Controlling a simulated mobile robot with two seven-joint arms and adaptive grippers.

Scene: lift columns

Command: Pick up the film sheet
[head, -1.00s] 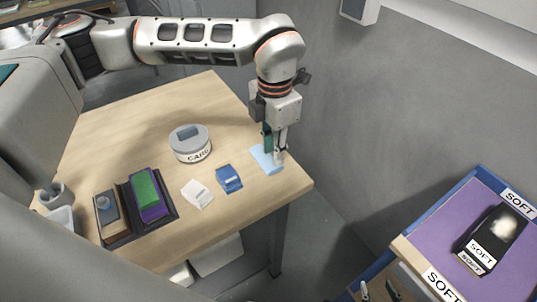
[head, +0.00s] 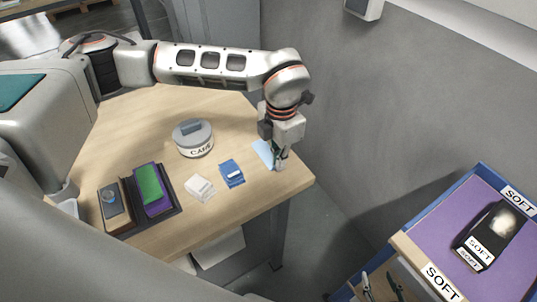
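A thin light-blue sheet (head: 262,150), which I take as the film sheet, lies near the right corner of the wooden table (head: 240,208). My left gripper (head: 281,166) points down at the sheet's right side, close to the tabletop, and hides that part of it. Its fingers look close together. I cannot tell whether the sheet's edge is between them. My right gripper is not in view.
Left of the sheet are a blue block (head: 231,173), a white block (head: 200,189), a round grey container (head: 192,139) and a dark tray (head: 179,207) with blocks. A purple-lined surface (head: 450,224) labelled SOFT stands at right, across a gap.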

